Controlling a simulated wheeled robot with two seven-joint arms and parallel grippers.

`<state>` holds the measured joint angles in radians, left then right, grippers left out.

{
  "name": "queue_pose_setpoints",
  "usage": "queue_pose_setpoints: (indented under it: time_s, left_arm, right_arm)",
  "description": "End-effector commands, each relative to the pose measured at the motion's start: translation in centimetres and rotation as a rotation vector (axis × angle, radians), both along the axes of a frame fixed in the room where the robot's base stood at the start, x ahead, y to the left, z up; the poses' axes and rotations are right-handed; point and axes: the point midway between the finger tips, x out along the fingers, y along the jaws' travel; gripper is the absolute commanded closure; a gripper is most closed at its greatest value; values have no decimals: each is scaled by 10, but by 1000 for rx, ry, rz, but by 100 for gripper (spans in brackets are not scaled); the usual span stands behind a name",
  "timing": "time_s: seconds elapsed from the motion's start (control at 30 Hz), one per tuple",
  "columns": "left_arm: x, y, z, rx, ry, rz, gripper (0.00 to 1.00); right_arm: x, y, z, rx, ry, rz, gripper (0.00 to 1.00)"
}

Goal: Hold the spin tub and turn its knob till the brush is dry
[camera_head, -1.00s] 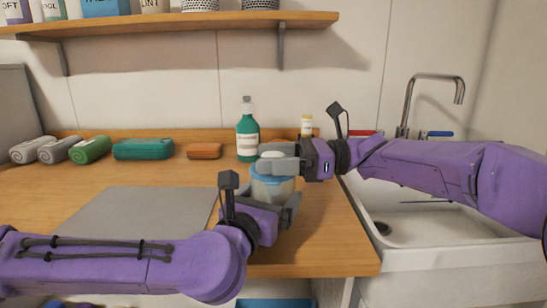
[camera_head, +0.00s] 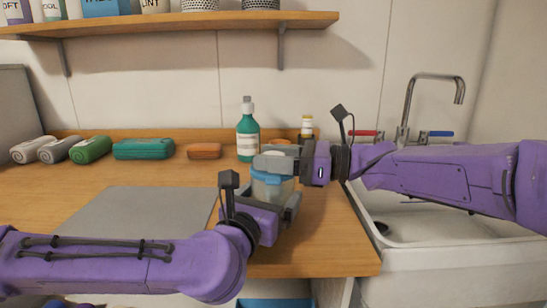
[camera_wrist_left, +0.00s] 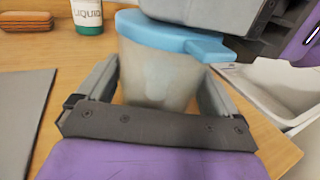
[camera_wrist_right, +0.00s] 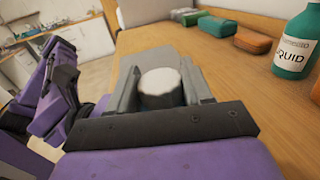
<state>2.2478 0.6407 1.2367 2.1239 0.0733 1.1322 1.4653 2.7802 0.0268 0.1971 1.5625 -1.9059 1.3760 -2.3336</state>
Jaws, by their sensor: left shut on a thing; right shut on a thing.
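The spin tub (camera_head: 270,188) stands at the counter's right part, a translucent body with a blue lid (camera_wrist_left: 165,35). My left gripper (camera_head: 274,206) is shut around the tub's body, one finger on each side, as the left wrist view shows. My right gripper (camera_head: 275,160) is above the lid, shut on the white round knob (camera_wrist_right: 162,85). In the head view the right gripper's fingers largely cover the knob. The brush cannot be made out; the tub's inside looks cloudy.
A grey mat (camera_head: 140,215) lies at left. Rolled towels (camera_head: 90,150) and folded cloths (camera_head: 143,149) line the wall. A sink (camera_head: 430,225) is at right.

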Motion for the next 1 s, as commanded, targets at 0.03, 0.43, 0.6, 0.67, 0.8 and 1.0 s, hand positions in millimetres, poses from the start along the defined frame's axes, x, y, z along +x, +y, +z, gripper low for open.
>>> queue_pose_setpoints:
  time_s: [0.03,0.43,0.6,0.67,0.8,1.0]
  left_arm:
    - [-1,-1,1,1,-1,-2,48]
    - [-1,-1,0,1,-1,-3,48]
    - [-1,-1,1,1,-3,-5,48]
    - [-2,-2,1,1,-3,-5,48]
    - [-2,-2,1,2,-3,-6,48]
    - [-2,-2,0,3,-3,-6,48]
  right_arm:
    - [-1,0,1,-2,-3,-39,81]
    - [2,-1,0,9,-1,-320,81]
    - [3,-2,0,13,2,-390,81]
    - [3,-2,0,11,2,-406,81]
    - [2,-2,-1,3,4,-427,81]
    - [1,-2,-1,-3,3,-433,81]
